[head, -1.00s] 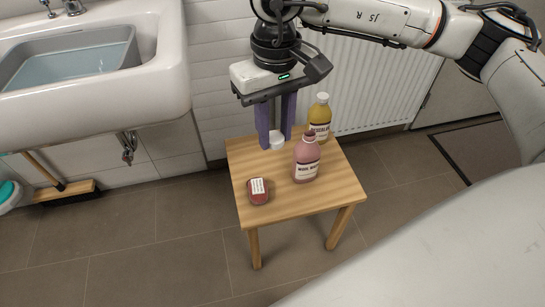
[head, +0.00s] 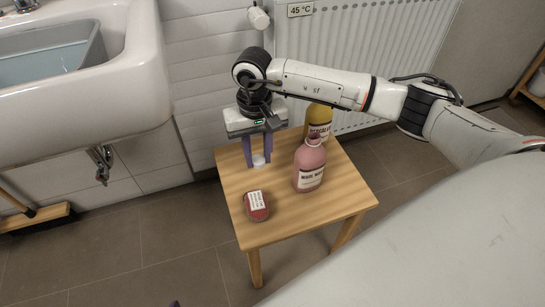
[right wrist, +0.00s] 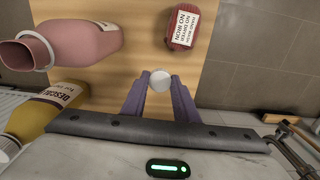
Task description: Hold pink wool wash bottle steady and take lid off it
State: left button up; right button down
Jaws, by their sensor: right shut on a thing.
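The pink wool wash bottle (head: 309,168) stands upright on the wooden stool, its neck open and bare. In the right wrist view the bottle (right wrist: 88,42) is at upper left, its mouth facing left. My right gripper (head: 258,156) is left of the bottle, apart from it, low over the stool top. Its purple fingers are shut on a small white lid (right wrist: 161,81), which also shows at the fingertips in the head view (head: 258,163). I cannot tell whether the lid touches the stool.
The wooden stool (head: 285,222) also carries a yellow descaler bottle (head: 319,120) behind the pink one and a red labelled item (head: 256,206) at front left. A radiator (head: 370,60) stands behind and a sink (head: 135,85) is at left.

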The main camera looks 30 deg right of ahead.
aim_at(260, 182)
pick_arm(q)
jog(key=shift+w+d+f+m+g+b, duration=0.15)
jog(key=shift+d+f+m+g+b, duration=0.2)
jog(key=shift+d+f+b, duration=0.45)
pick_arm(e)
notch_tip(260, 182, down, 8)
pick_arm(q)
jog(key=shift+a+r, duration=0.15)
jog(key=shift+a, duration=0.05)
pick_arm(e)
jog(key=shift+f+b, duration=0.2)
jog(key=shift+b, duration=0.15)
jog(key=c, duration=1.4)
grip_release()
pick_arm(q)
jog(key=shift+d, duration=0.1)
pick_arm(e)
jog(key=shift+r, duration=0.2)
pick_arm(q)
jog(key=a+r+p, duration=0.1)
jog(key=n+t+p, duration=0.1)
jog(key=p, duration=0.1)
jog(key=shift+s+a+r, duration=0.25)
jog(key=shift+a+r, duration=0.15)
pick_arm(e)
notch_tip(260, 182, up, 12)
jog(key=shift+r, duration=0.1)
